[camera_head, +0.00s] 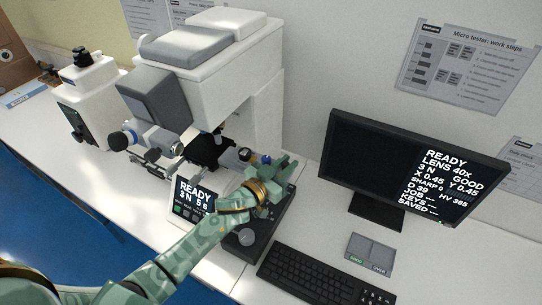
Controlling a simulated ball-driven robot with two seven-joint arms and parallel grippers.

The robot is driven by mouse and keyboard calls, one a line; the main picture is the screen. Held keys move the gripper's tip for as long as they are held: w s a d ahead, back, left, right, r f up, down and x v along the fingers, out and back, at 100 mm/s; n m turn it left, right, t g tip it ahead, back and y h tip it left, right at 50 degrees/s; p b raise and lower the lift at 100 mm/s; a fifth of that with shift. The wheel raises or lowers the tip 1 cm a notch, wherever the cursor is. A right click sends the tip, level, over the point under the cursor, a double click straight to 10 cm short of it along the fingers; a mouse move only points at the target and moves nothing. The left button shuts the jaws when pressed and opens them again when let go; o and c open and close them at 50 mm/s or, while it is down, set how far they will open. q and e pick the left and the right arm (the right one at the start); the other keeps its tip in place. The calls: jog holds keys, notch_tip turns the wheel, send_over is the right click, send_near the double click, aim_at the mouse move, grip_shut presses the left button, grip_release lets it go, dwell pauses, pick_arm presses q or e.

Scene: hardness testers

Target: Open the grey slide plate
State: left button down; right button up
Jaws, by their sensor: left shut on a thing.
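The large white and grey hardness tester (210,60) stands at the back, with a dark stage (207,150) under its head. My left arm comes in from the lower left. My left gripper (270,163) is at the right of the stage, above the tester's dark base (262,226). It is shut on a small part there, which the fingers mostly hide. I cannot make out the grey slide plate for certain. My right gripper is not in view.
A small display reading READY (194,198) stands left of my wrist. A monitor (412,165), a keyboard (322,277) and a grey two-part pad marked GOOD and OVER (375,247) are on the right. A smaller white instrument (92,98) stands at the left.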

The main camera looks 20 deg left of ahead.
pick_arm(q)
jog(key=shift+s+d, duration=0.1)
jog(key=shift+d, duration=0.5)
jog(key=c, duration=1.4)
grip_release()
jog(key=shift+a, duration=0.1)
jog(key=shift+s+a, duration=0.1)
jog(key=shift+s, duration=0.2)
jog(key=b+v, duration=0.1)
jog(key=v, duration=1.4)
jog(key=shift+s+a, duration=0.15)
jog(key=shift+s, duration=0.15)
